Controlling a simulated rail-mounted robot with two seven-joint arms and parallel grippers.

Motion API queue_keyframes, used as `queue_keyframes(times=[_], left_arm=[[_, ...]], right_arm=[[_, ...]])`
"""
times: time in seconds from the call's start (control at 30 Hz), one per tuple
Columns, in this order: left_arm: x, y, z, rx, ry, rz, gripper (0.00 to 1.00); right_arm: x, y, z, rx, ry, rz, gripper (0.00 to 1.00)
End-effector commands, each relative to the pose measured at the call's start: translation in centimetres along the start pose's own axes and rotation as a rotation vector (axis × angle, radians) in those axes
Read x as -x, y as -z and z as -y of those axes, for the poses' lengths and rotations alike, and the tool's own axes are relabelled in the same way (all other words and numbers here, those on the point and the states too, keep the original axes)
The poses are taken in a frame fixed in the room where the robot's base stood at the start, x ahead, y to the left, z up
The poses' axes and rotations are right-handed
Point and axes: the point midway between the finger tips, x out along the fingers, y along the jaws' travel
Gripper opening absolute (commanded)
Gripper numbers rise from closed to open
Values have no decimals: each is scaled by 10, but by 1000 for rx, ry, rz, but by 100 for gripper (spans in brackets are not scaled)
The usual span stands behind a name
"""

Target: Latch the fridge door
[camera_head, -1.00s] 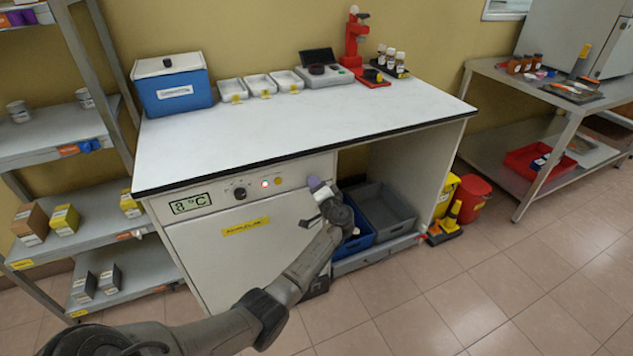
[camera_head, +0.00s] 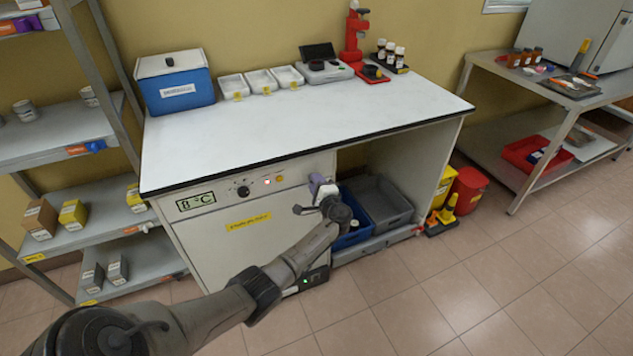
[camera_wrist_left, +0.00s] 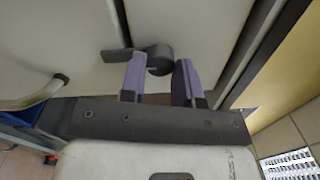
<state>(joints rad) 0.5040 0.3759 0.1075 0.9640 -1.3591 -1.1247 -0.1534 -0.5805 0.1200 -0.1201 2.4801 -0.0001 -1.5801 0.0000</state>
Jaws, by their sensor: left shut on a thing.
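The fridge door (camera_head: 230,240) is the pale panel with a yellow label under the bench, below a control strip reading about 8 °C. It looks flush with the fridge front. My left gripper (camera_head: 319,186) is at the door's upper right corner, with purple fingertips. In the left wrist view, the dark grey latch (camera_wrist_left: 118,54) has a lever pointing left and a round pivot. My left gripper (camera_wrist_left: 158,72) has its fingers on both sides of the latch at the pivot end. The latch is hidden by my gripper in the head view. My right gripper is not in view.
Blue and grey crates (camera_head: 378,205) stand in the open bay right of the fridge. A red bin (camera_head: 468,188) and a yellow one are beyond. A shelf rack (camera_head: 60,150) stands left. The bench top (camera_head: 290,130) is clear in front. The floor in front is open.

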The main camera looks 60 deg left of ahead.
Motion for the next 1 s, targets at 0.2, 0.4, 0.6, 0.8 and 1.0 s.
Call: queue_keyframes(times=[0.2, 0.4, 0.6, 0.8, 1.0], left_arm=[[0, 0, 1, -23, 2, 0, 6], [0, 0, 1, -25, 2, 0, 6], [0, 0, 1, -24, 2, 0, 34], [0, 0, 0, -23, 1, -1, 54], [0, 0, 0, -23, 1, -1, 55]], right_arm=[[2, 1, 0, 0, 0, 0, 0], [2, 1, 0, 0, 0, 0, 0], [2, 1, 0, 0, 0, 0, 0], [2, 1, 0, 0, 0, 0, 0], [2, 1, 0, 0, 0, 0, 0]])
